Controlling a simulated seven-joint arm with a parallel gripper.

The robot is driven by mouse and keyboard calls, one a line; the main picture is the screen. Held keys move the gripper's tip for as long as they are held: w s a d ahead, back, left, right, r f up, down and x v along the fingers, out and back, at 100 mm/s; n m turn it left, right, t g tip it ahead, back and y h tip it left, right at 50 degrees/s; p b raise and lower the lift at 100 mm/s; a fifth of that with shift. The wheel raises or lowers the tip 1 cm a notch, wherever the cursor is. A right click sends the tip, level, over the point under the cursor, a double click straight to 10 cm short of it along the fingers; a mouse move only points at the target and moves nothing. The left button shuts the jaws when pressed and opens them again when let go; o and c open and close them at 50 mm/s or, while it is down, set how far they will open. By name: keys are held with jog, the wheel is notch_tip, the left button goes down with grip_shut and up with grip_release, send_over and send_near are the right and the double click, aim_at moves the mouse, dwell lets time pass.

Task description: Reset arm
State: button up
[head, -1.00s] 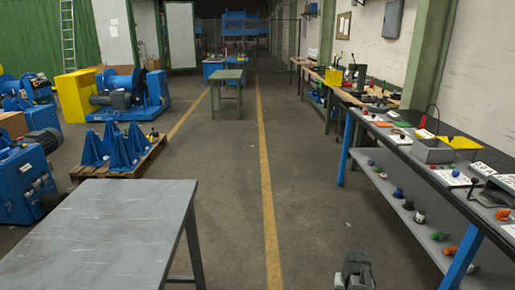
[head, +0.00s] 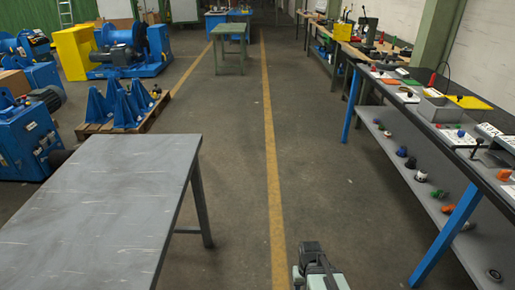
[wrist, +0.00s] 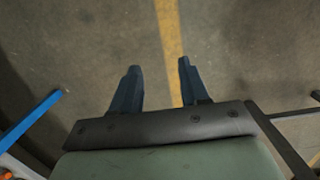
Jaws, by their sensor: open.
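My gripper (wrist: 160,85) shows in the wrist view with its two dark fingers apart and nothing between them. Bare concrete floor and a yellow line lie beyond the fingertips. In the head view part of my arm shows at the bottom edge, right of the yellow floor line; the fingers cannot be made out there.
A grey table (head: 95,205) stands at the left. A long workbench (head: 455,150) with a lower shelf and blue legs runs along the right, with small parts on it. A pallet (head: 125,125) with blue brackets is at the left.

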jog(key=s+f+g, duration=0.2)
jog(key=s+f, duration=0.5)
jog(key=s, duration=0.5)
jog(key=s+f+g, duration=0.3)
jog(key=s+f, duration=0.5)
jog(key=s, duration=0.5)
jog(key=shift+g, duration=0.3)
jog(key=shift+o, duration=0.2)
